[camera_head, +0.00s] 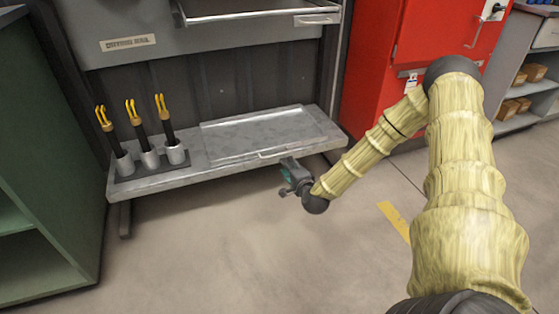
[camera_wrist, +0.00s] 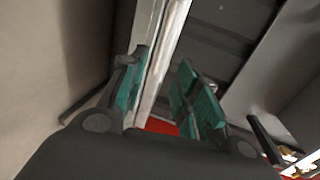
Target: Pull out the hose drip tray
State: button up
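The hose drip tray (camera_head: 262,133) is a flat, shiny metal tray on the low grey bench, with a thin bar handle (camera_head: 278,152) at its front edge. In the head view my gripper (camera_head: 290,172) is at the bench's front edge, just below and right of the handle. In the wrist view my gripper (camera_wrist: 163,72) has its teal fingers apart. A pale metal strip (camera_wrist: 160,45) runs between them, close to the left finger; I cannot tell whether it is the handle or the bench edge, or whether they touch.
Several yellow-tipped tools (camera_head: 133,118) stand in metal cups at the bench's left end. A drying unit (camera_head: 180,35) hangs above. A red cabinet (camera_head: 385,70) is at right, a green cabinet (camera_head: 45,150) at left. The floor before the bench is clear.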

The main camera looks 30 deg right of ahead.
jog(key=b+x, duration=0.4)
jog(key=x, duration=0.6)
jog(key=shift+s, duration=0.1)
grip_shut()
